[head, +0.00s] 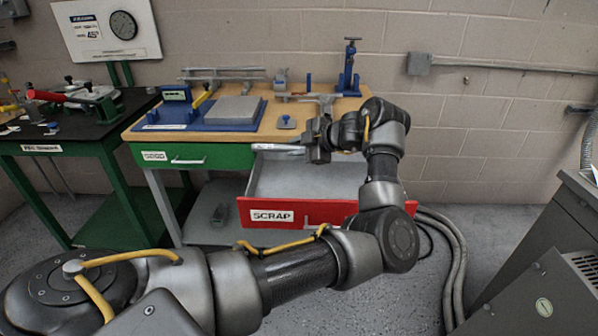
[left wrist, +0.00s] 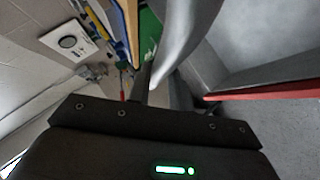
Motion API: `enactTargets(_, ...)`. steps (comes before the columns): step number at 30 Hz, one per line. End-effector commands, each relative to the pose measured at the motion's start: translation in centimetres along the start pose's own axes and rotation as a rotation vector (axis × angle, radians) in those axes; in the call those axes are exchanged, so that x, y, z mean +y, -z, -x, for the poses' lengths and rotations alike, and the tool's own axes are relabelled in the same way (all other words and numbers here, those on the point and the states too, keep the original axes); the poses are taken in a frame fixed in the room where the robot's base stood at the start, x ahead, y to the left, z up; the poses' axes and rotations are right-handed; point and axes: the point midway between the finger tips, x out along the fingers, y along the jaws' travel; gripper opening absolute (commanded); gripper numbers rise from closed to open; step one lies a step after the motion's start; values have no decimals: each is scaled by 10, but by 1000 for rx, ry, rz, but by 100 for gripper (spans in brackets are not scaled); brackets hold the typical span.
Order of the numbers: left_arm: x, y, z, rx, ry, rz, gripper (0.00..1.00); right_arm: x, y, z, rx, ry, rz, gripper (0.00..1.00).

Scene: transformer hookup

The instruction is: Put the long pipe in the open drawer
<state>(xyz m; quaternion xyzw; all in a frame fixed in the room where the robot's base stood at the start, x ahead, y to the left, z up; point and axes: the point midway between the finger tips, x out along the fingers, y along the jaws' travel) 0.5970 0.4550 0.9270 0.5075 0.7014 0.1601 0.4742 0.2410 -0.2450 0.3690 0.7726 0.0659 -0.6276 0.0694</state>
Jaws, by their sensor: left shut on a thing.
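The open drawer has a red front (head: 298,213) with a SCRAP label and a bare grey inside (head: 300,178). It stands pulled out below the wooden workbench top. My left gripper (head: 308,147) is over the back of the drawer, near the bench's front edge, and is shut on a pale grey pipe (head: 275,147). The pipe points left from the jaws, above the back of the drawer. In the left wrist view, the pipe (left wrist: 182,38) runs up from the jaws, beside the drawer's red front edge (left wrist: 265,91). Its other end is hidden. My right gripper is out of view.
The workbench (head: 270,128) carries a blue fixture with a grey block (head: 232,110), a blue vise-like stand (head: 348,72) and grey pipe parts. A shut green drawer (head: 205,158) is left of the open one. A black table (head: 70,130) stands left; grey cabinets (head: 560,250) stand right.

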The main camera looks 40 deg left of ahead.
Motion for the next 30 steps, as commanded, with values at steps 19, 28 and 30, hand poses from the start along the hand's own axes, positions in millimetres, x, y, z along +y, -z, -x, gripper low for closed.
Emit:
enactTargets(19,-9,-9,-3,-6,-4,1,0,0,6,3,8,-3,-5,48)
enactTargets(28,-18,-17,-6,-16,-3,1,0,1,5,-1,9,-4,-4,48)
enactTargets(30,-22,-20,-9,-16,-2,0,0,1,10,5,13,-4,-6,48)
